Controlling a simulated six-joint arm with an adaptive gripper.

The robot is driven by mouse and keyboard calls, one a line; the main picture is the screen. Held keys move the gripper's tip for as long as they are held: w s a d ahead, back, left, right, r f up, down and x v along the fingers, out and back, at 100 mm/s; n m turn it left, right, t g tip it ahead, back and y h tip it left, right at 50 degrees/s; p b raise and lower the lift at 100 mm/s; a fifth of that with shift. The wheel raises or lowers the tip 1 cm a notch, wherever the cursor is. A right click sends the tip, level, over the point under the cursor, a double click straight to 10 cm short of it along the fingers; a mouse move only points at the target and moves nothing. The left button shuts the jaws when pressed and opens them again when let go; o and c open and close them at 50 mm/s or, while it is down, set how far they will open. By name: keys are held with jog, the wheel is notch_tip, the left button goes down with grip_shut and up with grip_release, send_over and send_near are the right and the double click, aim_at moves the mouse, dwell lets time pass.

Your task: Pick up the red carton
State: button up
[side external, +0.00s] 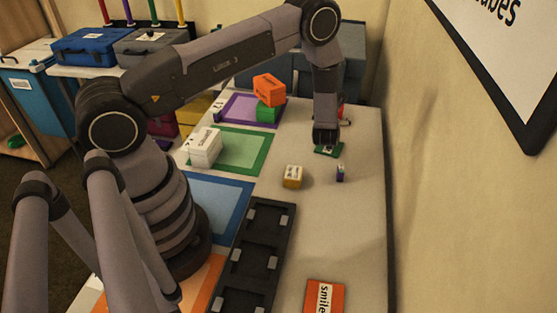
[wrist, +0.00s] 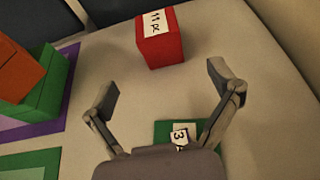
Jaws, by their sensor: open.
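The red carton (wrist: 160,45) stands on the pale table near the top middle of the wrist view, with a white label on its top. In the side external view only a sliver of the red carton (side external: 346,112) shows behind my gripper; the rest is hidden. My gripper (wrist: 161,87) is open, with its fingers spread wide and nothing between them. The carton lies beyond the fingertips, apart from both. In the side external view my gripper (side external: 326,137) points down over a green item (side external: 329,151) with a white label.
An orange box (side external: 269,89) rests on a green box (side external: 267,113) on the purple-framed mat. A yellow box (side external: 292,177) and a small purple box (side external: 340,173) stand nearer. A black tray (side external: 250,250) and an orange box (side external: 324,297) lie in front. A wall (side external: 470,190) borders the right.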

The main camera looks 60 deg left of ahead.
jog(key=x, duration=1)
jog(key=shift+w+a+f, duration=0.1)
jog(key=shift+w+a, duration=0.15)
jog(key=shift+c, duration=0.2)
jog(key=c, duration=1.3)
jog(key=shift+o, duration=0.2)
